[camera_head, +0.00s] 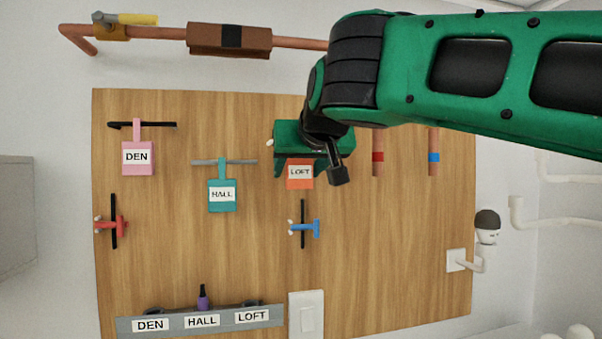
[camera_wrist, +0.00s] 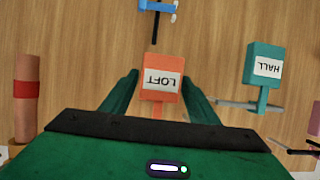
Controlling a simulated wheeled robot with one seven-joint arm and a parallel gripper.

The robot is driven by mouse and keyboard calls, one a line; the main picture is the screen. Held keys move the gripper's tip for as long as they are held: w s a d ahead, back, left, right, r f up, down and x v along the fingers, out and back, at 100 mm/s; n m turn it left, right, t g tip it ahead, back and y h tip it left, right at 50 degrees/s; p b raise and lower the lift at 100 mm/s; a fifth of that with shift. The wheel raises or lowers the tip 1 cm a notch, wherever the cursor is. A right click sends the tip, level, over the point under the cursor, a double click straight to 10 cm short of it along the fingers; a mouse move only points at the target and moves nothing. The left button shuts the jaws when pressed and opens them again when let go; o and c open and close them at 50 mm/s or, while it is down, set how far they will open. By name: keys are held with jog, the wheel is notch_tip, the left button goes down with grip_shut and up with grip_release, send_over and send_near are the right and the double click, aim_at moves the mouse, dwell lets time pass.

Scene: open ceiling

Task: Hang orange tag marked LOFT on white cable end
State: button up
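The orange tag marked LOFT (camera_head: 299,182) is upright in front of the wooden board, right of the middle. My green gripper (camera_head: 301,173) is above and around its upper part, one finger at each side edge. In the wrist view the tag (camera_wrist: 160,82) appears upside down, centred between the two fingertips (camera_wrist: 160,78), which look to be against its sides. A small white tip, seemingly the white cable end (camera_head: 269,142), shows just left of my gripper. The rest of the cable and the tag's top are hidden, so I cannot tell whether they touch.
The pink DEN tag (camera_head: 137,158) and teal HALL tag (camera_head: 222,195) hang to the left. A labelled grey rack (camera_head: 200,320) is at the bottom. Banded copper stubs (camera_head: 378,157) stand right.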

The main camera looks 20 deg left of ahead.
jog(key=shift+o, duration=0.4)
